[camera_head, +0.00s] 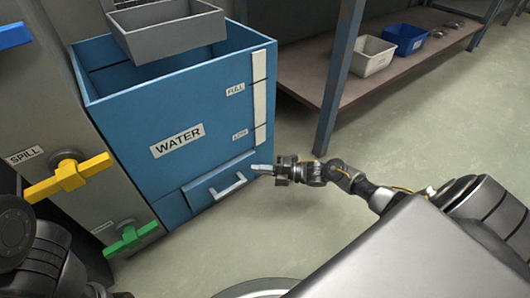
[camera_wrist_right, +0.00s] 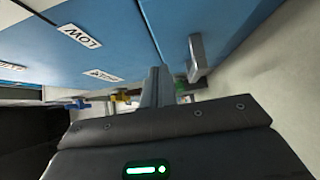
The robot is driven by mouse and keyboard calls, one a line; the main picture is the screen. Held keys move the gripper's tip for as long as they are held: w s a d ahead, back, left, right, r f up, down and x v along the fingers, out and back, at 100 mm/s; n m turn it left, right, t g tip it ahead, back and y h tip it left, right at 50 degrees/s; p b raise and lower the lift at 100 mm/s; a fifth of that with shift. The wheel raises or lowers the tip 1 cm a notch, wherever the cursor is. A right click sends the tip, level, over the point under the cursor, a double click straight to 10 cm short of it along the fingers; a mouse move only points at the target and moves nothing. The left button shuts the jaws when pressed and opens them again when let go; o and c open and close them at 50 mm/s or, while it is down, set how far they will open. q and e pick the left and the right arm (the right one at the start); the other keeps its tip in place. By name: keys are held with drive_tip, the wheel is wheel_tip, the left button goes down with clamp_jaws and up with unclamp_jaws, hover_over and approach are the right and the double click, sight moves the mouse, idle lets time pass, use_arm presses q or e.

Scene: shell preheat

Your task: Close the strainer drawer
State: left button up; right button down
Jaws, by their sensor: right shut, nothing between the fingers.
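The strainer drawer (camera_head: 205,192) is a low blue drawer at the foot of the blue WATER tank (camera_head: 130,125). A pale bar handle (camera_head: 230,187) is on its front. Its front looks slightly proud of the tank face; how far is hard to tell. My right gripper (camera_head: 262,169) is shut and empty, with its fingertips close to the drawer's right edge. In the right wrist view the shut fingers (camera_wrist_right: 158,86) point toward the blue front, beside the grey handle (camera_wrist_right: 197,58). Contact cannot be told. My left arm shows at the lower left, its gripper out of view.
A yellow valve handle (camera_head: 68,178) and a green valve handle (camera_head: 130,239) stick out left of the tank. A grey bin (camera_head: 168,27) is above the tank. A shelf post (camera_head: 338,80) stands behind my right arm. Floor in front of the drawer is clear.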

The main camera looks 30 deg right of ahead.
drive_tip(key=p+v, duration=0.2)
drive_tip(key=v, duration=0.7)
drive_tip(key=shift+s+d+p, duration=0.2)
drive_tip(key=shift+p, duration=0.1)
